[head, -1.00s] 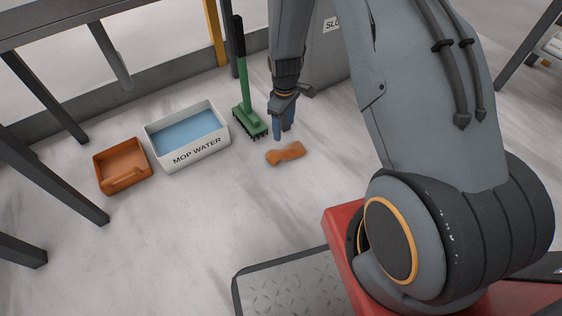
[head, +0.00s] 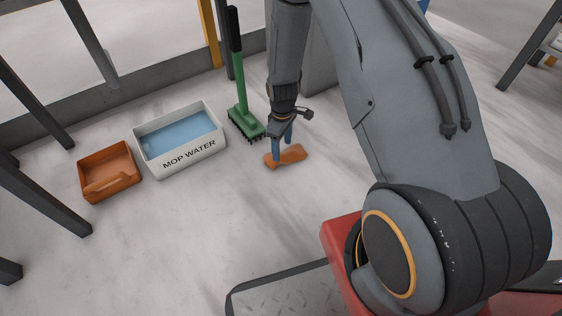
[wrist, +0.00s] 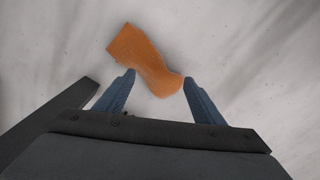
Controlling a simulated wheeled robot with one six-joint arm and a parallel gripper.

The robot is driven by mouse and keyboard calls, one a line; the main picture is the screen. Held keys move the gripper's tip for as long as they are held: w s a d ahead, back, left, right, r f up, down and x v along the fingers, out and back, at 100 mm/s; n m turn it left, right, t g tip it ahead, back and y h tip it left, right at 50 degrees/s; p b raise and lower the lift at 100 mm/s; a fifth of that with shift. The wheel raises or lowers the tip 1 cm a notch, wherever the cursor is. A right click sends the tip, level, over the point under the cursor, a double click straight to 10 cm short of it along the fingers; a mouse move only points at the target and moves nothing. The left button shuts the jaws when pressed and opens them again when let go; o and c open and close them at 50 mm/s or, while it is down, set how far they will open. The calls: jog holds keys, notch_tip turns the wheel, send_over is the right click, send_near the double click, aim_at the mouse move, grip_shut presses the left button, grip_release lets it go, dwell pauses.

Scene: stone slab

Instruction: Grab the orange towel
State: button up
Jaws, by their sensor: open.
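The orange towel (head: 289,156) lies on the pale floor, narrow at its middle, below and partly behind my gripper in the head view. It also shows in the wrist view (wrist: 147,62), lying at a slant. My gripper (head: 281,157) points down over the towel, with its blue fingers apart. In the wrist view my gripper (wrist: 158,80) is open, and the towel's lower end reaches between the two fingertips. The head view does not show clearly whether the fingers touch the towel or floor.
A white bin marked MOP WATER (head: 184,164) holds blue water, left of the towel. An orange tray (head: 110,190) stands left of it. A green brush (head: 246,122) with a black-topped handle stands upright just behind my gripper. Floor in front of the towel is clear.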

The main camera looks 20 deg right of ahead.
jog(key=shift+f+b, duration=0.65)
jog(key=shift+f, duration=1.3)
jog(key=shift+f, duration=0.2)
jog(key=shift+f+b, duration=0.55)
jog(key=shift+f, duration=0.5)
grip_shut()
notch_tip(320, 180, up, 12)
jog(key=p, duration=0.9)
notch_tip(320, 180, up, 9)
jog(key=p, duration=0.7)
send_over(282, 163)
